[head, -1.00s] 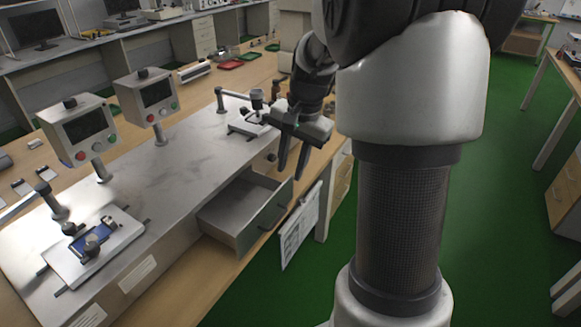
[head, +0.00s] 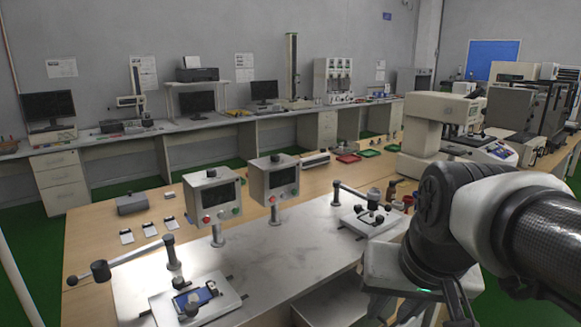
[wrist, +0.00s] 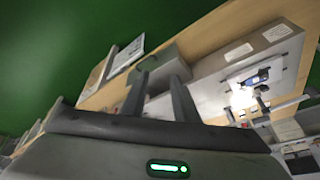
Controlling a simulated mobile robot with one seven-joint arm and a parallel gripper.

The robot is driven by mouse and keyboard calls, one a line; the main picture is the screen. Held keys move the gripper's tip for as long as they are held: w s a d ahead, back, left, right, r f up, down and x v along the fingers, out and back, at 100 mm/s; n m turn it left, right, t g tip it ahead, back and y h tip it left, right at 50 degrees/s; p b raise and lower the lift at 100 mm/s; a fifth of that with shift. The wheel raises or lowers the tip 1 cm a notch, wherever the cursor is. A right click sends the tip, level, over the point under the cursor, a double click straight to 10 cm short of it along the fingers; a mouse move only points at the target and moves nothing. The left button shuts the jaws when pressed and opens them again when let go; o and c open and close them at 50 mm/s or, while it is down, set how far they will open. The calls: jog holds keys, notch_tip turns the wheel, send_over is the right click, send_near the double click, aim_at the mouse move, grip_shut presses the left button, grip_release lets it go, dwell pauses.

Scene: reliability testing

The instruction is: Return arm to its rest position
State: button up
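My arm comes in from the right edge of the head view. My gripper (head: 418,308) hangs at the bottom of that view, partly cut off by the frame edge. In the wrist view both fingers of my gripper (wrist: 160,90) show, spread apart with nothing between them. Beyond them is the open drawer (wrist: 165,75) of the bench unit. The drawer (head: 335,300) also shows in the head view, close to the left of my gripper and partly hidden.
The metal-topped bench unit (head: 270,250) carries two monitor boxes (head: 216,197) and two test fixtures, one holding a blue board (head: 197,297). A large white machine (head: 437,135) stands behind my arm. Green floor (wrist: 60,50) lies open beside the bench.

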jog(key=s+r+n+p, duration=0.2)
jog(key=s+r+p, duration=0.1)
jog(key=r+p, duration=0.9)
jog(key=shift+s+a+r+t+p, duration=0.35)
jog(key=shift+s+a+t+p, duration=0.05)
jog(key=shift+a+p, duration=0.1)
